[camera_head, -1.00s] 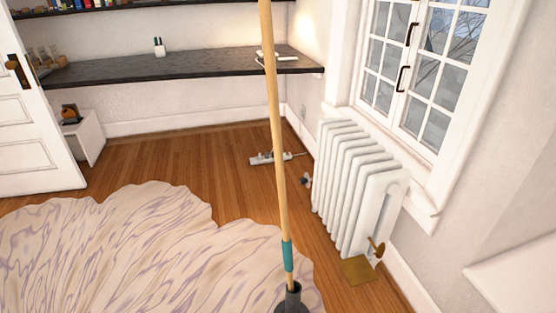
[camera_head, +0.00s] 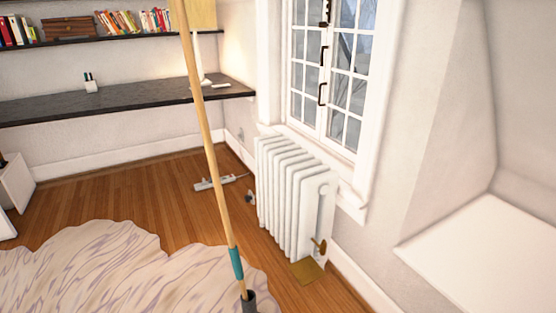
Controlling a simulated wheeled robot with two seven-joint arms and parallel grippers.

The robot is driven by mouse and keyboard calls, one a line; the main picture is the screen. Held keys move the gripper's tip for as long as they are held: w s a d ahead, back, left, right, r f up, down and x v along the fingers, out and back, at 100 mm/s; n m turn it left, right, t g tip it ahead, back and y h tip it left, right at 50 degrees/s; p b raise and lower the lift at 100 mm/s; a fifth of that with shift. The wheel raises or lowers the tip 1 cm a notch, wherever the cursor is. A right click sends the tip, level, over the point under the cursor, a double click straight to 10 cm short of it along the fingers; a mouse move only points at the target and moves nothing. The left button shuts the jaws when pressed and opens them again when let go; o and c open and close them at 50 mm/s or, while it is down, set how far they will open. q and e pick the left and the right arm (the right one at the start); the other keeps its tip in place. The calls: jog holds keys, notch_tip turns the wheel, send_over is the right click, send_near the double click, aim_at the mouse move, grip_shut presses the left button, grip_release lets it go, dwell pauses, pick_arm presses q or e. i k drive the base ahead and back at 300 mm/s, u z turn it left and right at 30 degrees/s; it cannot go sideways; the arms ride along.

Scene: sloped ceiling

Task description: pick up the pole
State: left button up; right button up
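The pole (camera_head: 210,145) is a long light wooden rod with a teal band near its lower end. It stands nearly upright, its top leaning left and running out of the upper edge of the view. Its lower end sits in a dark grey cup-like base (camera_head: 249,301) at the bottom of the picture, partly cut off. Neither of my grippers shows in the head view.
A pale wavy-edged rug (camera_head: 110,265) covers the floor at lower left. A white radiator (camera_head: 290,200) stands right of the pole under the window. A power strip (camera_head: 214,183) lies on the wooden floor. A dark desk shelf (camera_head: 130,100) lines the back wall.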

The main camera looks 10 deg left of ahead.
aim_at(182, 16)
jog(key=z, duration=0.35)
jog(key=i, duration=1)
jog(key=u, duration=1.5)
